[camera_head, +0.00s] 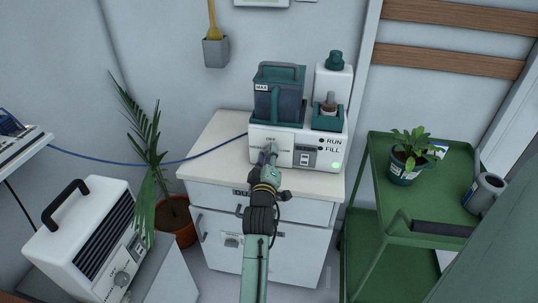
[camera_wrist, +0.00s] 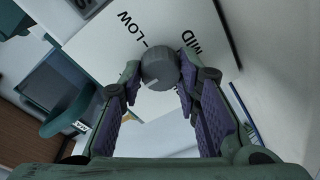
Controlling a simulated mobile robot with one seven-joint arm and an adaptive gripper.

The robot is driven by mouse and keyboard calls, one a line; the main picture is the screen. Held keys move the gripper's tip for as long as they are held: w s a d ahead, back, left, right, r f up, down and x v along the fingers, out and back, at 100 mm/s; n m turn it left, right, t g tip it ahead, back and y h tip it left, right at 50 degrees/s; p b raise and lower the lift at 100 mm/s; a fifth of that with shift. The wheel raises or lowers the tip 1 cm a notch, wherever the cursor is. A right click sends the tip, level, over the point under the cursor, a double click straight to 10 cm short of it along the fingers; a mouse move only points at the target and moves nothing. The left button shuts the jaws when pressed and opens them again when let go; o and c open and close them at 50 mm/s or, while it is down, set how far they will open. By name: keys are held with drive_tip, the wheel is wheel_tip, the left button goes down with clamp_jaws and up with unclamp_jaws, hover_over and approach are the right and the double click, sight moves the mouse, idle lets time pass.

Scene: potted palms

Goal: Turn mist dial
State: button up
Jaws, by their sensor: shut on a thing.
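The mist dial (camera_wrist: 160,68) is a round dark grey knob with a pale mark, on the white front panel of the mister. In the wrist view my gripper (camera_wrist: 158,78) has its two fingertips against opposite sides of the dial. The labels LOW and MID show on the panel (camera_wrist: 150,25) beside it. In the head view the mister (camera_head: 297,150) stands on a white cabinet, and my gripper (camera_head: 268,155) reaches its front left, covering most of the dial. The exact dial setting cannot be told.
A teal water tank (camera_head: 279,95) and a white bottle (camera_head: 333,85) stand on the mister. A green light shows by RUN and FILL. A blue cable (camera_head: 190,159) runs left. A potted palm (camera_head: 150,150), a heater (camera_head: 95,235) and a green cart (camera_head: 445,180) flank the cabinet (camera_head: 215,135).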

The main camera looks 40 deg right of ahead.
idle(0.4)
drive_tip(key=o, duration=1.2)
drive_tip(key=shift+c, duration=0.2)
drive_tip(key=v, duration=1.2)
